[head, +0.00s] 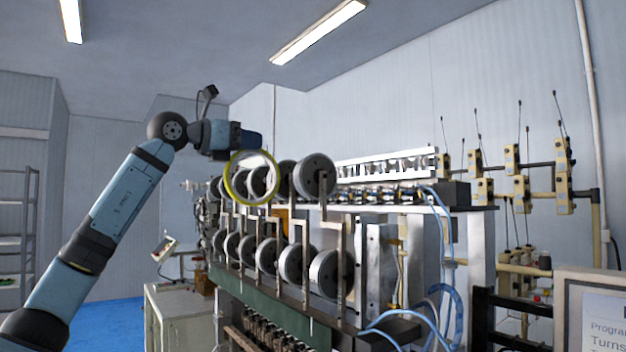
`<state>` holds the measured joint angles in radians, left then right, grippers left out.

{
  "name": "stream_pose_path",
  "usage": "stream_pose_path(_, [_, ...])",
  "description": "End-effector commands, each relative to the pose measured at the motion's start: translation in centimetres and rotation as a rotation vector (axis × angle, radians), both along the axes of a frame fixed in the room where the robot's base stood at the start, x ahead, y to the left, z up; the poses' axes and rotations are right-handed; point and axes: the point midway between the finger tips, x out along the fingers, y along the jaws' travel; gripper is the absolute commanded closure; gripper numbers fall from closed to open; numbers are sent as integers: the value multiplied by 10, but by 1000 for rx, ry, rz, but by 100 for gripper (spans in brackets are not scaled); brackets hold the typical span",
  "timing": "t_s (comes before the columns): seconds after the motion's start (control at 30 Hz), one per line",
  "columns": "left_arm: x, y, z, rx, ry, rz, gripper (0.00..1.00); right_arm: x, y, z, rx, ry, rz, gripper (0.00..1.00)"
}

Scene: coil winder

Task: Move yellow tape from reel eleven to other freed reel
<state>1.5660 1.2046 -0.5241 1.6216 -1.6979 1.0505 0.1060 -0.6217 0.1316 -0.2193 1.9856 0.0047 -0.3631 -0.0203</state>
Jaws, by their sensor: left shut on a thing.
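The yellow tape (229,183) is a ring with a pale inner side. It hangs upright in front of the upper row of reels on the coil winder. My left gripper (238,154) is shut on the top of the ring. Grey reels show through and behind the ring, and I cannot tell whether the ring is around one or only in front of it. A large upper reel (314,176) at the right end of that row carries no yellow tape. A lower row of reels (293,262) sits below. Reel numbers are not readable. My right gripper is not in view.
Upright metal bars (340,240) stand in front of the reels. Blue hoses (440,285) hang at the machine's right side. A sign (597,315) is at the lower right. A white cabinet (180,318) stands left of the machine, with open blue floor (110,325) beyond.

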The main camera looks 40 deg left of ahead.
Motion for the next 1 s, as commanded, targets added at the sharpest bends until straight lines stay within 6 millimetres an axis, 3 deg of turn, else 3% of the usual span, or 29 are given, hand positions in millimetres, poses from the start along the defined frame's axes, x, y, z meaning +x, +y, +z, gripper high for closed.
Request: stream_pose_path(1.0, [-69, 20, 0, -1, -2, 1, 100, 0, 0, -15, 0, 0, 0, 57])
